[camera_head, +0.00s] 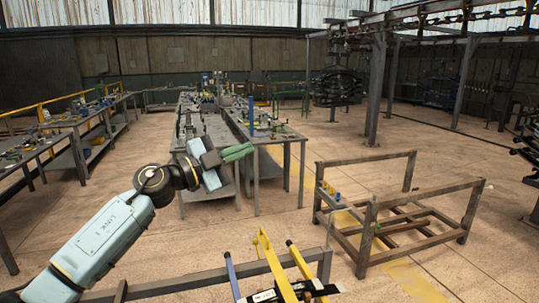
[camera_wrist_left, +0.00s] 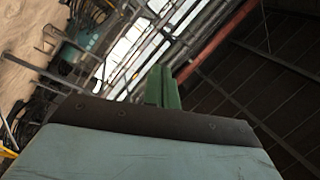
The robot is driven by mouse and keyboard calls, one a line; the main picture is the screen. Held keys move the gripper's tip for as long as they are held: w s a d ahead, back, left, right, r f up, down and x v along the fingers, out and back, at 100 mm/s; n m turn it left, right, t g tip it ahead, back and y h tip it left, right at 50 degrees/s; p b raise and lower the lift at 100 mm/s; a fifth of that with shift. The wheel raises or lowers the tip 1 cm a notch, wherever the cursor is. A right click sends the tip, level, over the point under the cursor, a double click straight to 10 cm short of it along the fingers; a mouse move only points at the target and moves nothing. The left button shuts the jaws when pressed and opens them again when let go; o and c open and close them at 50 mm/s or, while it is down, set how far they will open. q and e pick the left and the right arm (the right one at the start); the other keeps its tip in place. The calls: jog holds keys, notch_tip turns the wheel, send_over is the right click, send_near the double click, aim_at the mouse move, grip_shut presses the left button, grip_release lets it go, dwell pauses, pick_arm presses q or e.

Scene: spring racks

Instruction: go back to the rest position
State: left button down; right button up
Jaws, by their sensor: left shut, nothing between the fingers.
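My left arm comes in from the lower left in the head view, and its gripper (camera_head: 238,152) is raised in the air in front of the workbenches. Its green fingers are together and hold nothing. In the left wrist view the green fingers (camera_wrist_left: 162,88) point up toward the roof and also look closed. My right gripper is in neither view.
A nearer rack (camera_head: 205,283) with yellow and blue bars (camera_head: 275,265) is at bottom centre. Cluttered workbenches (camera_head: 270,133) stand behind the gripper. Open floor (camera_head: 110,215) lies at left.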

pick_arm(q)
jog(key=s+a+f+n+t+y, duration=0.1)
jog(key=s+a+f+n+y, duration=0.3)
jog(key=s+f+n+y, duration=0.4)
jog(key=s+a+f+n+t+y, duration=0.1)
jog(key=s+a+f+n+y, duration=0.4)
jog(key=f, duration=0.6)
jog(key=s+a+f+n+t+y, duration=0.1)
jog(key=s+a+f+n+y, duration=0.3)
jog(key=f+n, duration=0.45)
jog(key=s+f+g, duration=0.4)
jog(key=s, duration=0.5)
jog(key=s+f+m+g, duration=0.1)
jog(key=s+f+g, duration=0.25)
jog(key=s, duration=0.55)
jog(key=s+f+g, duration=0.4)
jog(key=s, duration=0.5)
notch_tip(320, 180, down, 30)
jog(key=b, duration=0.7)
jog(key=s+a+f+g+b, duration=0.1)
jog(key=s+f+b, duration=0.2)
jog(key=s+f, duration=0.5)
jog(key=s+a+f+g+b, duration=0.1)
jog(key=s+f+b, duration=0.2)
jog(key=s+f, duration=0.6)
notch_tip(320, 180, down, 6)
jog(key=shift+a+r+m, duration=0.1)
jog(key=shift+a+m, duration=0.2)
jog(key=shift+m, duration=0.15)
